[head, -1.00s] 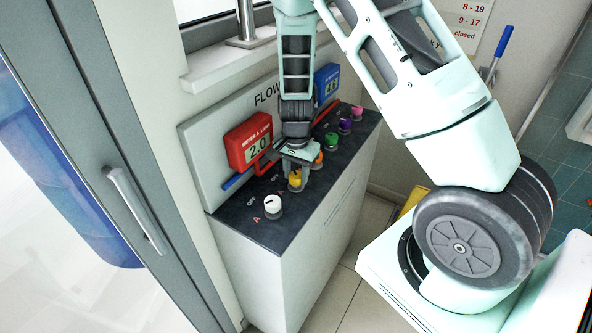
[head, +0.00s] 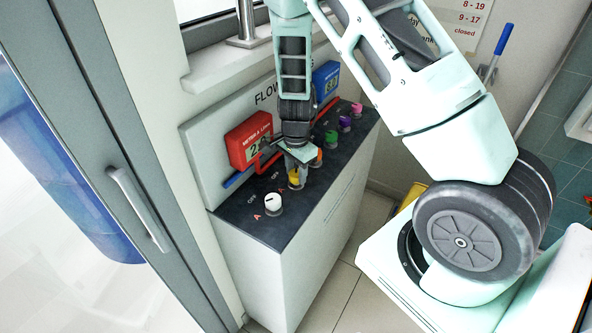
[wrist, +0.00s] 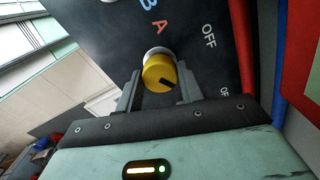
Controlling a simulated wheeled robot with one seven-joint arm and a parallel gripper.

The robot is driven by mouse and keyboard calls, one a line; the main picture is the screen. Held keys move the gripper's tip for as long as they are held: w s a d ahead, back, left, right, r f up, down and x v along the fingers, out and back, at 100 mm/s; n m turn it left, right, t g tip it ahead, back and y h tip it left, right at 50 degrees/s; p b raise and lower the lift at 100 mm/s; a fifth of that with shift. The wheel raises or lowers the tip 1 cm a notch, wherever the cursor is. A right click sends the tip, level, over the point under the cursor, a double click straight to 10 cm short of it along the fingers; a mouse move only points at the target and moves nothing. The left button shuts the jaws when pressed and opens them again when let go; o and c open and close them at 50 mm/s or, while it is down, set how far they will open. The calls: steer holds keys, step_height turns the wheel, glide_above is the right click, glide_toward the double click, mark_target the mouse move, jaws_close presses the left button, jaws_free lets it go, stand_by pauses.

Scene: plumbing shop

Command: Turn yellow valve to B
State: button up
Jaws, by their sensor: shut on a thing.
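The yellow valve (wrist: 156,72) is a round knob on the dark counter top. A black mark shows on its lower right side in the wrist view. A blue letter B (wrist: 146,4), a red letter A (wrist: 160,27) and a white OFF (wrist: 209,36) are printed around it. The mark is not at A or B. My gripper (wrist: 160,88) is shut on the knob, one finger on each side. In the head view my gripper (head: 296,166) comes down from above, and the yellow valve (head: 295,181) shows partly beneath it.
A white knob (head: 273,203) stands in front; orange, green (head: 332,138), purple and pink knobs stand behind along the counter. A red meter (head: 249,140) and a blue meter (head: 326,78) sit on the back panel, close to my gripper. A glass door (head: 130,200) is at left.

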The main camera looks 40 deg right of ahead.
mark_target(296, 173)
steer(key=o, duration=1)
step_height(296, 173, up, 18)
steer(key=shift+f+b, duration=0.25)
steer(key=shift+b, duration=0.2)
